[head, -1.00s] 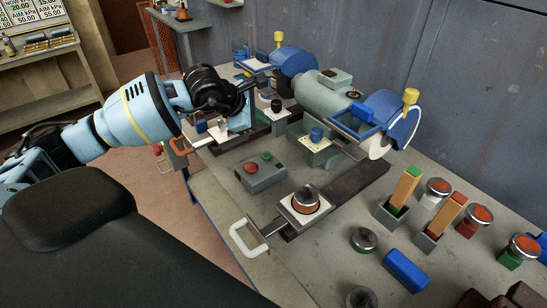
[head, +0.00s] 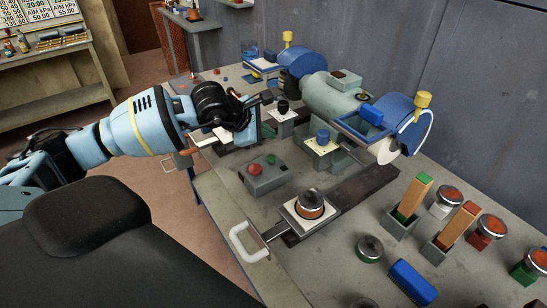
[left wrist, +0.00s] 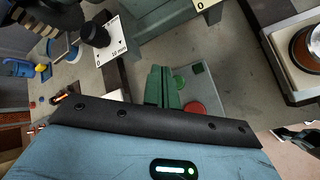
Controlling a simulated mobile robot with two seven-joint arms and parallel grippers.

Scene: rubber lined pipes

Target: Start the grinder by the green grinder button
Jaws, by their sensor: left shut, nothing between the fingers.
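The grey button box (head: 262,183) sits on the bench top. It carries a green button (head: 271,158) and a red button (head: 254,169). My left gripper (head: 248,128) is behind and to the left of the box in the head view, apart from it; its fingertips are hard to make out there. In the left wrist view its green fingers (left wrist: 163,72) are shut and empty. They stand in front of the box (left wrist: 206,84), close beside the green button (left wrist: 178,83) in the picture. The grinder (head: 330,97) stands behind, with blue guards and a pale wheel. My right gripper is not in view.
A clamped round part on a white plate (head: 310,207) with a white handle (head: 247,243) is in front of the box. Red and green posts, round capped parts and a blue block (head: 412,282) stand at right. A blue knob (head: 323,137) rises behind the box.

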